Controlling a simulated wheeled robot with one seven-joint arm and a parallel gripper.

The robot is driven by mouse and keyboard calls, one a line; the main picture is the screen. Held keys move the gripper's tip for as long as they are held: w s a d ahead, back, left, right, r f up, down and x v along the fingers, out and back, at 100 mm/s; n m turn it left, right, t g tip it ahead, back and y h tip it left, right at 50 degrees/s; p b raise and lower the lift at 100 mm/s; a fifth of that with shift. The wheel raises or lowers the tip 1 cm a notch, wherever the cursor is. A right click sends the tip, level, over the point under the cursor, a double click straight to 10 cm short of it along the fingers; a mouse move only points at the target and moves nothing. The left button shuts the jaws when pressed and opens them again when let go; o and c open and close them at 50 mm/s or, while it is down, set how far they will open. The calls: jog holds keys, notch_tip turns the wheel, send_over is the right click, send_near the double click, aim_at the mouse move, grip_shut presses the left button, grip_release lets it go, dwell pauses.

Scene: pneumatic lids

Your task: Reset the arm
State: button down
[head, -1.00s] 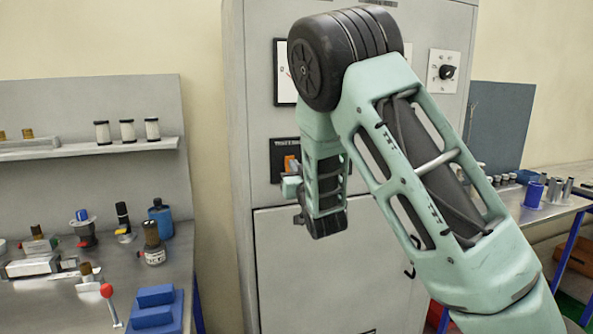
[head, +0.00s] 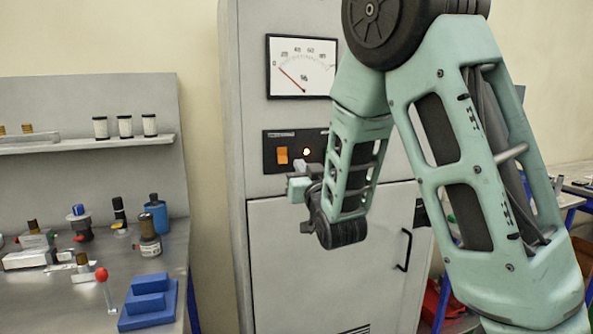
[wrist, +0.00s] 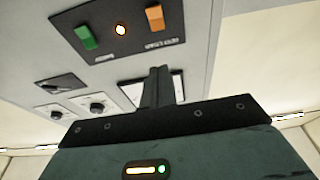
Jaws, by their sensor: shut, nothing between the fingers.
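My gripper (wrist: 158,72) is shut and empty in the wrist view, its fingers together in front of the grey cabinet face. In the head view my arm is bent, with the wrist and gripper hanging in front of the grey cabinet (head: 330,235), just below its black switch panel (head: 270,163). The fingertips are hard to make out there. The panel carries an orange switch (head: 282,155) and a lit lamp (head: 306,152). The wrist view also shows a green switch (wrist: 86,38) beside the lamp. I cannot tell whether the gripper touches the cabinet.
A dial gauge (head: 302,66) sits above the panel, and a black door handle (head: 404,250) is lower right. The left bench (head: 60,300) holds a blue stepped block (head: 150,305), a blue bottle (head: 158,218) and small fittings. A shelf (head: 80,147) carries several cylinders.

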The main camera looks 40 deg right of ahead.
jog(key=shift+s+a, duration=0.2)
jog(key=shift+s, duration=0.5)
jog(key=s+a+f+n+g+y, duration=0.25)
jog(key=a+f+g, duration=0.2)
jog(key=a, duration=0.35)
jog(key=s+a+f+n+g+y, duration=0.1)
jog(key=s+a+f+g+y, duration=0.2)
jog(key=a+f, duration=0.3)
jog(key=s+a+f+n+g+y, duration=0.2)
jog(key=s+a+f+g+y, duration=0.15)
jog(key=a, duration=0.55)
jog(key=s+a+f+n+g+h, duration=0.1)
jog(key=s+g, duration=0.3)
jog(key=s, duration=0.7)
jog(key=s+a+f+n+g+h, duration=0.1)
jog(key=s+n+g, duration=0.3)
jog(key=s, duration=0.7)
jog(key=shift+s+a+f+g+h, duration=0.25)
jog(key=shift+a+g, duration=0.35)
jog(key=shift+a, duration=0.3)
jog(key=shift+w, duration=0.1)
